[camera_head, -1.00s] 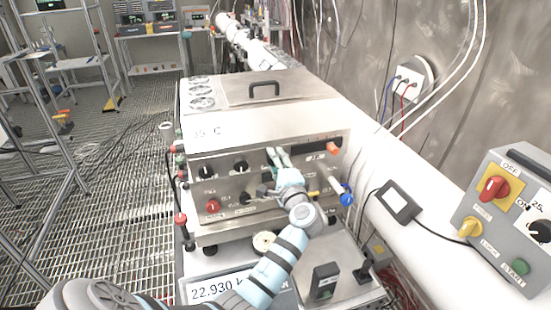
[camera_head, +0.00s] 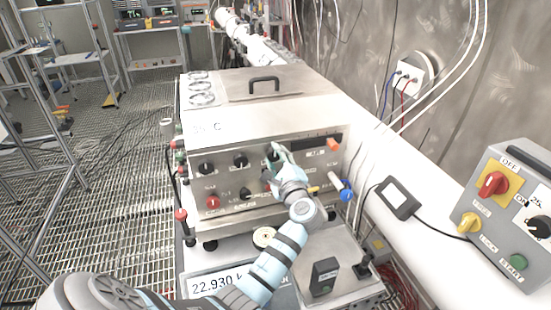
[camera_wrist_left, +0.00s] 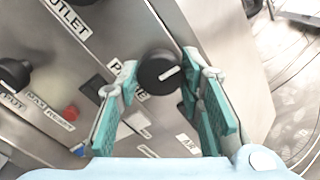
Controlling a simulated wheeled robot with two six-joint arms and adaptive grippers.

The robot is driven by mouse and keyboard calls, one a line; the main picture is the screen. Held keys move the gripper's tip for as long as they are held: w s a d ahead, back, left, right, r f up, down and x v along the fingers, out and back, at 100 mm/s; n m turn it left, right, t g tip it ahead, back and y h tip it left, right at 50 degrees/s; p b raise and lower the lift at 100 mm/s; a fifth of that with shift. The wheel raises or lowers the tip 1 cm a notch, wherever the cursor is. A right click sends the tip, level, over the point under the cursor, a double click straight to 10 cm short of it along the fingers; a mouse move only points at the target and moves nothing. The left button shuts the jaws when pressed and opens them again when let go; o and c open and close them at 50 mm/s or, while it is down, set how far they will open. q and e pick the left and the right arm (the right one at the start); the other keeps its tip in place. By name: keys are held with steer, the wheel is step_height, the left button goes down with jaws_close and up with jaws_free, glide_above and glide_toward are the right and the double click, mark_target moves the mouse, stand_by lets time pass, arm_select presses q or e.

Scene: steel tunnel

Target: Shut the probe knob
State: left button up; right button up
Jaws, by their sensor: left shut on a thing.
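The probe knob is a round black knob (camera_wrist_left: 158,74) with a white pointer mark, on the steel front panel. In the wrist view it sits between the teal pads of my left gripper (camera_wrist_left: 160,82), at their tips. The mark slants up to the right in that view. The label beside it starts with P and is partly covered by a finger. In the head view my left gripper (camera_head: 281,154) is at the upper right knob of the panel and partly hides it. The gripper is shut on this knob. My right gripper is not in view.
The steel instrument box (camera_head: 262,114) has other black knobs (camera_head: 240,160) and a red knob (camera_head: 213,202) close by. A blue valve (camera_head: 346,190) sticks out at its right. A grey switch box (camera_head: 508,215) stands at far right.

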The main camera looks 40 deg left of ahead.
arm_select(q)
steer(key=shift+r, duration=0.2)
steer(key=o, duration=1.1)
steer(key=shift+w, duration=0.1)
steer(key=shift+c, duration=0.2)
steer(key=shift+o, duration=0.5)
steer(key=shift+f, duration=0.2)
steer(key=shift+d, duration=0.1)
steer(key=v, duration=0.7)
steer(key=shift+d, duration=0.25)
steer(key=shift+a, duration=0.1)
